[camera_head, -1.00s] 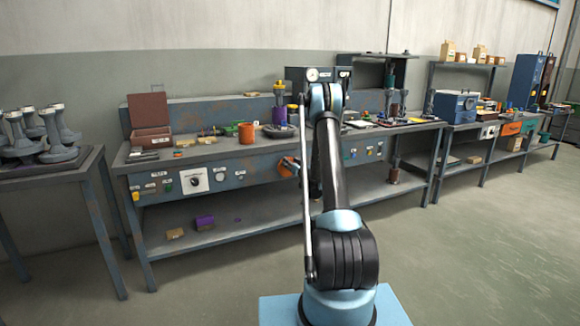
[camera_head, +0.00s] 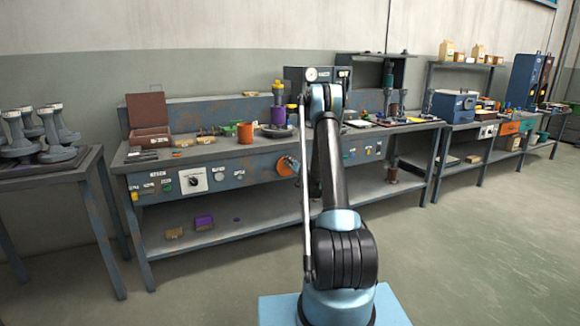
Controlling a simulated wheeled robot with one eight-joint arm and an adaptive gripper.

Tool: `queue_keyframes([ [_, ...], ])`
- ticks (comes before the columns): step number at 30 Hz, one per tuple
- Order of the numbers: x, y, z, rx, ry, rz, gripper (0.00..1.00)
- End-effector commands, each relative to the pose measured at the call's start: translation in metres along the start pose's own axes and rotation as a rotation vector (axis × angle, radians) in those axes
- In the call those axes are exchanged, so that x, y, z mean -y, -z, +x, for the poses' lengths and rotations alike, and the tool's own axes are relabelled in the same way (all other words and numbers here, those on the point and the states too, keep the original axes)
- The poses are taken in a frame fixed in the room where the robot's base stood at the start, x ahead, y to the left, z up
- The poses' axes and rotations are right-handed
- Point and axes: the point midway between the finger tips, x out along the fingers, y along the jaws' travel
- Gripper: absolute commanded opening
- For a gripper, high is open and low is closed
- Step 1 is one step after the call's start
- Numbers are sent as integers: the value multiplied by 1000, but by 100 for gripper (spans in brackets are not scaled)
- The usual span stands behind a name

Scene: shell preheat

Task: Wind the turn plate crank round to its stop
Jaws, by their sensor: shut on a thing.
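The turn plate, an orange round piece (camera_head: 283,167), is on the front panel of the long blue-grey bench, just left of my arm. My gripper (camera_head: 293,162) is at the plate's right side, small and partly hidden by my own arm. It is shut on the turn plate crank. The crank's handle and its stop are too small or too covered to make out.
The bench (camera_head: 205,152) carries an orange cup (camera_head: 245,133), an open brown box (camera_head: 148,120) and a purple and yellow post (camera_head: 278,105). A side table (camera_head: 60,172) with grey castings stands at left. The floor at right is clear.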

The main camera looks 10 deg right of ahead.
Motion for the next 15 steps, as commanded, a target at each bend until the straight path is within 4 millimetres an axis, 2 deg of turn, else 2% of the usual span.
queue_keyframes([
  [15,-22,1,-1,-3,-3,489,2],
])
